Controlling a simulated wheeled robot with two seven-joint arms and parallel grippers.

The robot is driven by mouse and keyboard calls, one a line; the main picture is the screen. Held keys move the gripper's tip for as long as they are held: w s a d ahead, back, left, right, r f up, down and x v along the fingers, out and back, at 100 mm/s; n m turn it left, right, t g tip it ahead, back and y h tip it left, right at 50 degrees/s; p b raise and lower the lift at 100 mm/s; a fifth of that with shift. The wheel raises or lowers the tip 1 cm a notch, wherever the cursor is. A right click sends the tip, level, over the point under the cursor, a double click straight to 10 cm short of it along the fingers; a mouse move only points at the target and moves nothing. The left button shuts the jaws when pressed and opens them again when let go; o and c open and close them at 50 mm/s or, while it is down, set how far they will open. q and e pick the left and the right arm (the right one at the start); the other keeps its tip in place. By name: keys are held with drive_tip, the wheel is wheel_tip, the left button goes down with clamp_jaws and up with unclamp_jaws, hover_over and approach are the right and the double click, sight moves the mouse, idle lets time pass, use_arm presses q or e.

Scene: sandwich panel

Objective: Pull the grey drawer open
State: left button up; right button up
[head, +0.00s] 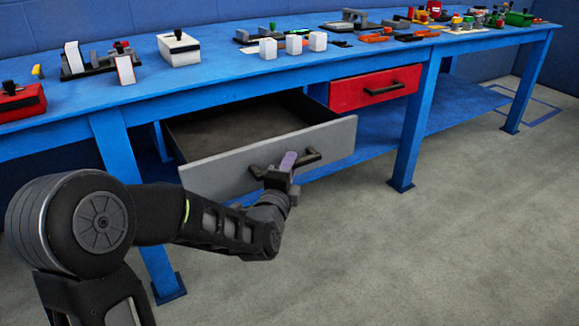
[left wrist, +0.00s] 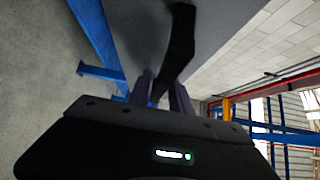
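The grey drawer (head: 225,172) under the blue workbench is pulled well out, and its inside looks empty. Its black handle (head: 310,156) is on the grey front. My left gripper (head: 284,166) is at the handle, toward its left part. In the left wrist view, the two purple-grey fingers (left wrist: 161,92) are on either side of the dark handle bar (left wrist: 177,55), and they look shut on it. The far fingertips are partly hidden by the handle. My right gripper is in neither view.
A red drawer (head: 372,88) to the right is closed. Bench legs (head: 412,130) stand either side of the drawers. Several small boxes and fixtures stand on the blue bench top (head: 215,78). The grey floor (head: 430,250) in front is clear.

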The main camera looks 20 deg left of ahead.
use_arm(q)
drive_tip(key=shift+o, duration=0.9)
drive_tip(key=shift+s, duration=0.1)
drive_tip(key=shift+s+r, duration=0.1)
drive_tip(key=shift+s, duration=0.15)
drive_tip(key=s+d, duration=0.1)
drive_tip(key=s, duration=0.6)
drive_tip(key=shift+d+b, duration=0.2)
drive_tip(key=shift+b, duration=0.15)
